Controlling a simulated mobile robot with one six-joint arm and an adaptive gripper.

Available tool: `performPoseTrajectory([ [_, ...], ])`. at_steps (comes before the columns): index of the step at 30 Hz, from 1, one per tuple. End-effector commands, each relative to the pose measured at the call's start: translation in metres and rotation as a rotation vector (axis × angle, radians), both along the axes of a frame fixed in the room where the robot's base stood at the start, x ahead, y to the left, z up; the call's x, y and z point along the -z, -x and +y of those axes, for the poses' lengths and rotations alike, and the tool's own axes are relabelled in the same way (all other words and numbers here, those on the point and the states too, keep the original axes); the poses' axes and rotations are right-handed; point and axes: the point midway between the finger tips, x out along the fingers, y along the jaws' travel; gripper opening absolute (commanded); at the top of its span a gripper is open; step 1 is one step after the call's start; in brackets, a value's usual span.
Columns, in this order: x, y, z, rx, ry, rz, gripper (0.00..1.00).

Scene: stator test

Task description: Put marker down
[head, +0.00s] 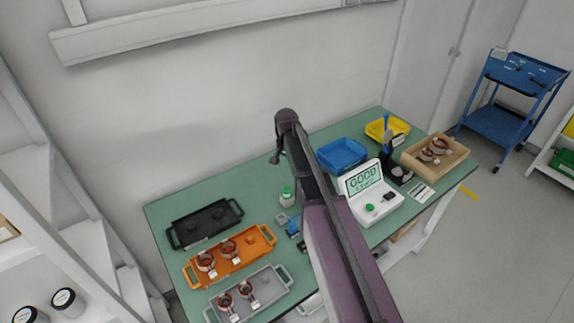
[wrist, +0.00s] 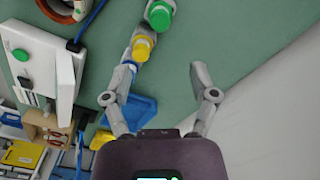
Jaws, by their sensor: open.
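My gripper (wrist: 166,60) is open in the wrist view, with nothing between its fingers. A yellow-capped item (wrist: 142,48) is beside the left fingertip; I cannot tell whether they touch. A green-capped item (wrist: 158,14) is just beyond it. Either could be the marker; the view does not settle which. In the head view, my gripper (head: 277,157) is small and dark over the back of the green table (head: 160,213), partly hidden by my arm. A small green-capped bottle (head: 287,197) stands on the table left of my arm.
Black (head: 190,232), orange (head: 222,272) and grey (head: 262,292) trays fill the table's left. A blue bin (head: 342,154), a yellow bin (head: 387,128), a white test device (head: 370,205) and a wooden box (head: 457,152) stand right. The wall is close behind.

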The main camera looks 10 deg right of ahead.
Motion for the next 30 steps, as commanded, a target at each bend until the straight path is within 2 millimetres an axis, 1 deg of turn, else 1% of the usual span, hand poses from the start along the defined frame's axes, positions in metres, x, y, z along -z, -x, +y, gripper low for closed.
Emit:
performPoseTrajectory([
  [7,0.0,0.003,0.0,-0.007,0.0,0.0,0.75],
  [11,0.0,0.018,0.0,-0.039,0.0,0.0,0.75],
  [14,0.0,0.04,0.0,-0.09,0.0,0.0,0.75],
  [17,0.0,0.069,0.0,-0.163,0.0,0.0,0.75],
  [24,0.0,0.149,-0.001,-0.384,0.0,0.0,0.75],
  [27,0.0,0.177,-0.001,-0.467,0.0,0.0,0.75],
  [30,0.0,0.197,-0.001,-0.53,0.0,0.0,0.75],
])
